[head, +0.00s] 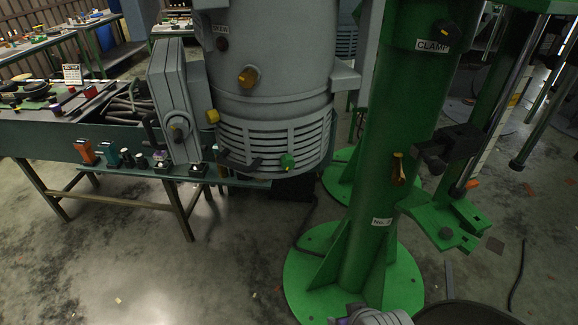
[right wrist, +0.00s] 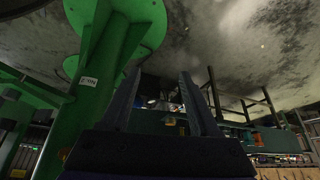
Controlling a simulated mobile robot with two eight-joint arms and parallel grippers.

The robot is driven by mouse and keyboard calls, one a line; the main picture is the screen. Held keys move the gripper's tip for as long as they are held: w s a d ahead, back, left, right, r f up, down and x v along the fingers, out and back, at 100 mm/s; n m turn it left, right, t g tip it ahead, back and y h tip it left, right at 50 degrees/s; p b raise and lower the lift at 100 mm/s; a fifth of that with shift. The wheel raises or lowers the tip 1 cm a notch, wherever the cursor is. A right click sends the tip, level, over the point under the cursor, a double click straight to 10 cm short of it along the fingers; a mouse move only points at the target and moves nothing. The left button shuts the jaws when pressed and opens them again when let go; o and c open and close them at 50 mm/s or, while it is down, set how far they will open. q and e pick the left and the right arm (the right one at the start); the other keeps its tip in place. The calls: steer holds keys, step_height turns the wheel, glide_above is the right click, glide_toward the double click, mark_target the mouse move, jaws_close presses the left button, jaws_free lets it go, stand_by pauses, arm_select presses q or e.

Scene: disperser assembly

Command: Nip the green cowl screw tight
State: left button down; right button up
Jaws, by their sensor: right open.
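The green cowl screw (head: 287,161) is a small green knob low on the slatted cowl (head: 265,140) of the big grey motor housing (head: 280,50) in the head view. No gripper is near it there. How deep it sits cannot be told. My right gripper (right wrist: 162,78) shows in the right wrist view with its two dark fingers apart and nothing held between them. The green screw cannot be made out in that view. My left gripper is in neither view.
The green column (head: 380,150) stands right of the housing on a round flanged base (head: 300,285); it also shows in the right wrist view (right wrist: 95,70). A workbench (head: 70,145) with tools stands at left. A dark rod (head: 240,165) juts beside the screw. Floor below the housing looks mostly open.

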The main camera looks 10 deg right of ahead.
steer(key=shift+o, duration=0.6)
steer(key=shift+w+a, duration=0.1)
steer(key=shift+a, duration=0.05)
steer(key=n+t+y+b, duration=0.15)
steer(key=n+t, duration=0.25)
steer(key=t, duration=0.9)
glide_toward(289, 165)
steer(key=w, duration=0.8)
steer(key=shift+w+a+r+p, duration=0.15)
steer(key=shift+w+a+p, duration=0.15)
steer(key=shift+w+a, duration=0.1)
steer(key=shift+c, duration=0.3)
jaws_close()
